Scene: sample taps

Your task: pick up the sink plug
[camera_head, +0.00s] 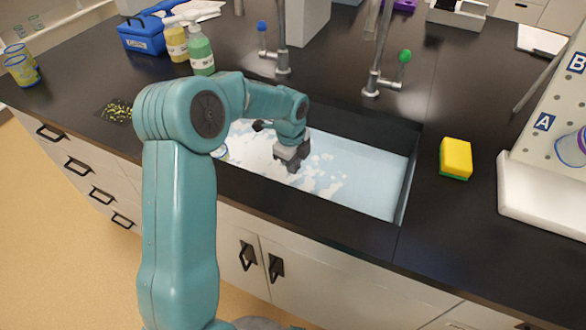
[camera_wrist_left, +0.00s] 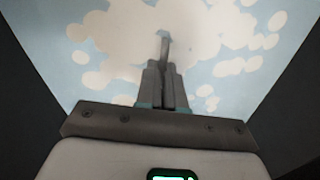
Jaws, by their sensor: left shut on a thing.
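The sink (camera_head: 365,180) holds pale blue water with patches of white foam (camera_head: 250,150). My left arm reaches over the front edge into it. My left gripper (camera_head: 292,163) points down at the water near the middle of the sink. In the left wrist view its fingers (camera_wrist_left: 166,70) are close together, shut on a narrow grey piece, which I take to be the sink plug (camera_wrist_left: 164,44). This piece sticks out past the fingertips toward the foam. The rest of the plug is hidden by the fingers and foam. My right gripper is not in view.
Two taps stand behind the sink, one with a blue knob (camera_head: 262,26), one with a green knob (camera_head: 405,56). A yellow sponge (camera_head: 456,157) lies to the right. Green (camera_head: 201,52) and yellow (camera_head: 177,44) bottles stand behind left. A white rack (camera_head: 545,190) is far right.

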